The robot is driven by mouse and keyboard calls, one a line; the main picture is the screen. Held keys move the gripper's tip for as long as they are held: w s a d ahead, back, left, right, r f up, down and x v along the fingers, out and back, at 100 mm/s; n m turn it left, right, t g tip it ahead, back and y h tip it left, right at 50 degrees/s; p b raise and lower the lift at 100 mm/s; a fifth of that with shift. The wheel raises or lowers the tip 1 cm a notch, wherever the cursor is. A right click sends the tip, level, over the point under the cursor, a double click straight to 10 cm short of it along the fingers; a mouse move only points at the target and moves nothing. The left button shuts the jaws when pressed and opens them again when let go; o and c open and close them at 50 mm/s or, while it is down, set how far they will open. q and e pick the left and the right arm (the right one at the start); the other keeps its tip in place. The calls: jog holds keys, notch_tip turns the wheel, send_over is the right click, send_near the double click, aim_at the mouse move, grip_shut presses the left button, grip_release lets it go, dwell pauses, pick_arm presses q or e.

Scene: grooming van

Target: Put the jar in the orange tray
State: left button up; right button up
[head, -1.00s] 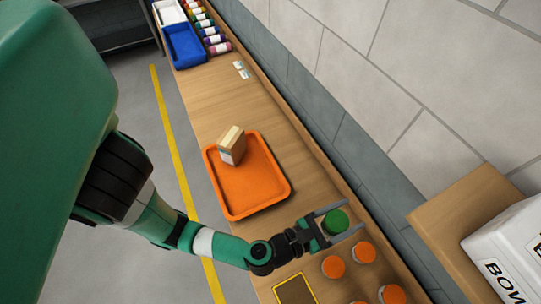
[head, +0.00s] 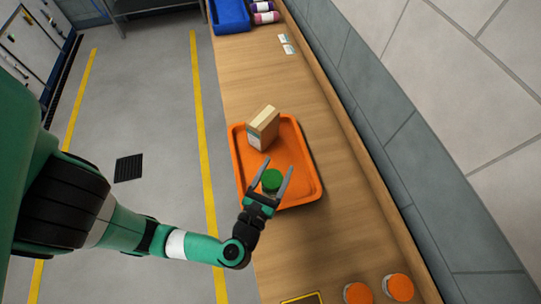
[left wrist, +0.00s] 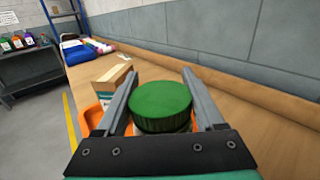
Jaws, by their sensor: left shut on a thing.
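The jar with a green lid (head: 271,180) is between the fingers of my left gripper (head: 274,178), which is shut on it. In the head view, the jar appears over the near part of the orange tray (head: 308,188); I cannot tell whether it touches the tray floor. The left wrist view shows the green lid (left wrist: 161,104) upright between both fingers, with the lower jar mostly hidden. A brown box (head: 264,128) stands in the far left part of the tray and also shows in the left wrist view (left wrist: 112,88). My right gripper is not in view.
Jars with orange lids (head: 398,287) stand at the counter's near end, beside a yellow-edged dark panel (head: 303,298). A blue bin (head: 231,15) and bottles (head: 265,12) are at the far end. The wall (head: 400,140) runs along the right. The tray's right part is clear.

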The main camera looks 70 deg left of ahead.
pick_arm(q)
jog(key=shift+w+a+f+b, duration=0.8)
jog(key=shift+a+f+b, duration=0.15)
jog(key=shift+a+f, duration=1.1)
jog(key=shift+w+a+f+b, duration=0.75)
jog(key=shift+a+f+b, duration=0.2)
jog(key=shift+a+f, duration=1.15)
jog(key=shift+w+a+f+b, duration=0.8)
jog(key=shift+a+f+b, duration=0.15)
jog(key=shift+a+f, duration=1.1)
jog(key=shift+d+f, duration=0.15)
jog(key=shift+f+b, duration=0.2)
jog(key=shift+b, duration=0.1)
jog(key=o, duration=1.6)
jog(key=shift+r, duration=0.1)
